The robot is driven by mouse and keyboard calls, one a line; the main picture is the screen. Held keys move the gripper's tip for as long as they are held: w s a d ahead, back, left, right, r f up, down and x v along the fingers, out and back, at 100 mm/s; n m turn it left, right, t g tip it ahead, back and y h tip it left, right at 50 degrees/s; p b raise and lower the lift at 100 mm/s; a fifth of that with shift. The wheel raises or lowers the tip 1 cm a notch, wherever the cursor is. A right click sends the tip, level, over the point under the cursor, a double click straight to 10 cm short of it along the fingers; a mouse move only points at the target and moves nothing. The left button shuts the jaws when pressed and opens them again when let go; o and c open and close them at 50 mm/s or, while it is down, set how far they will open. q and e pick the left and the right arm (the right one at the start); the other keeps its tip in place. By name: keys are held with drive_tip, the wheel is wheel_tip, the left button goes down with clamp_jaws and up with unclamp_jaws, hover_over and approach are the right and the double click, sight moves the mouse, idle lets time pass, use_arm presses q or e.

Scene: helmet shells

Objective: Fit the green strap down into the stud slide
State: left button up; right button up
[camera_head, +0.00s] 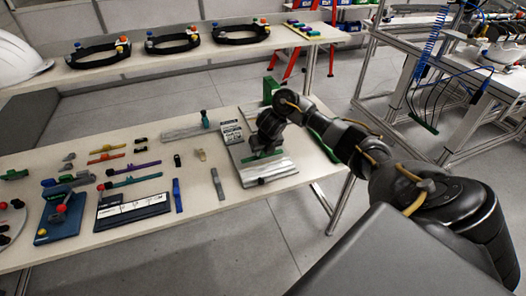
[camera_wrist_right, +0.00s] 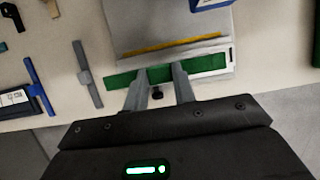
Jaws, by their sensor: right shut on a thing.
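The green strap (camera_wrist_right: 158,74) is a long flat bar that lies along the front part of a pale metal fixture, which I take for the stud slide (camera_wrist_right: 150,34). A yellow strip runs beside it. In the head view the strap (camera_head: 262,155) shows as a short green band below my right gripper (camera_head: 262,148), over the slide (camera_head: 270,173). My right gripper (camera_wrist_right: 160,82) is shut on the strap near its middle, with a small dark knob between the fingers. I cannot tell whether the strap is fully seated. My left gripper is out of view.
Left of the slide lie a grey bar (camera_head: 217,184) and a blue bar (camera_head: 177,195). Further left are a dark panel (camera_head: 132,211), a blue block (camera_head: 60,217) and several coloured straps. A shelf with black headbands (camera_head: 178,44) and a white helmet shell (camera_head: 18,60) stands behind.

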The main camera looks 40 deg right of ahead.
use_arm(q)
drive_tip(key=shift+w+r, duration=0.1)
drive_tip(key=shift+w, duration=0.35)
use_arm(e)
drive_tip(key=shift+r, duration=0.1)
